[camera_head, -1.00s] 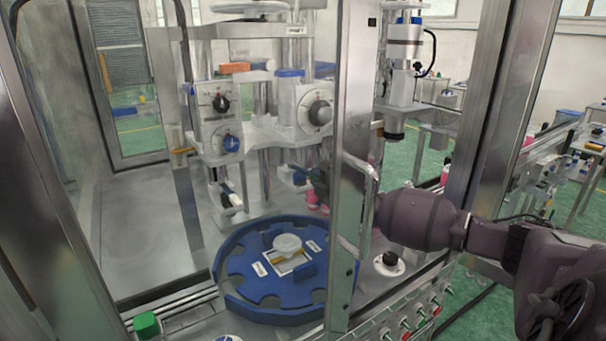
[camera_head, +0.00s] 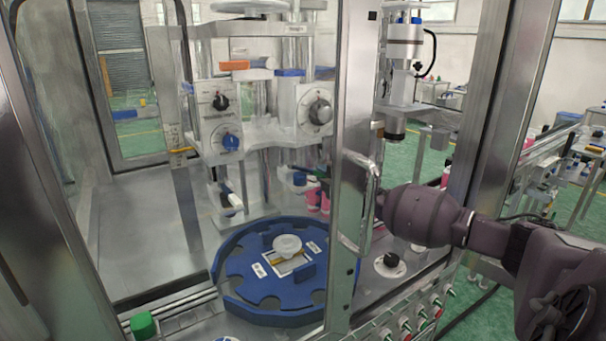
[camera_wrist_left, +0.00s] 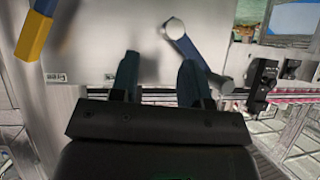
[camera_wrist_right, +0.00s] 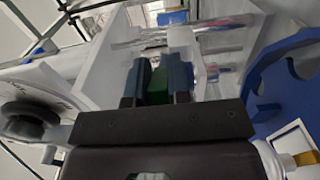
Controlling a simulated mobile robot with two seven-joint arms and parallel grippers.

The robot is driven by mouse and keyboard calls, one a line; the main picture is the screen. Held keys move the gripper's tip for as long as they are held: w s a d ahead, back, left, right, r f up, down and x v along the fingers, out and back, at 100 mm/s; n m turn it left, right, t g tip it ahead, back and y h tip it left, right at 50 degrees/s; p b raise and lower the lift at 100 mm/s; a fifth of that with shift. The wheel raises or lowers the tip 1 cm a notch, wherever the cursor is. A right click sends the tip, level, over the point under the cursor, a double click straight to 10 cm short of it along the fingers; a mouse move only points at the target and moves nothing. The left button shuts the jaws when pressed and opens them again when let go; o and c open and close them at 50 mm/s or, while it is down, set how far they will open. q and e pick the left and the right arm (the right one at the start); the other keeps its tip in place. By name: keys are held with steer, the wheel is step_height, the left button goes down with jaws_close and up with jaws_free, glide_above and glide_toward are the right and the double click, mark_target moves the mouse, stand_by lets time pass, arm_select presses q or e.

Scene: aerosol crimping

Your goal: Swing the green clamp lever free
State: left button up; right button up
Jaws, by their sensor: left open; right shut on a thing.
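My right gripper (camera_wrist_right: 157,83) is shut on the green clamp lever (camera_wrist_right: 158,84), seen in the right wrist view. Only a narrow dark green strip of the lever shows between the two fingers. In the head view my right arm reaches in from the right, and the door post hides most of that gripper and the lever. My left gripper (camera_wrist_left: 158,80) is open in the left wrist view, its fingers apart with nothing gripped between them. It is outside the head view.
A blue turntable (camera_head: 232,290) lies below the crimping heads, with pink bottles (camera_head: 318,198) behind it. The steel door post (camera_head: 349,100) and its handle (camera_head: 368,215) stand beside my right arm. A green button (camera_head: 143,325) is at the front left.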

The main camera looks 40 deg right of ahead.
steer(key=shift+d, duration=0.15)
steer(key=shift+w+d+b, duration=0.3)
steer(key=shift+w+d, duration=0.05)
steer(key=shift+d, duration=0.2)
steer(key=shift+w+d+b, duration=0.3)
steer(key=shift+d, duration=0.35)
steer(key=shift+w+d+b, duration=0.55)
steer(key=shift+w+d, duration=0.3)
steer(key=shift+d, duration=0.1)
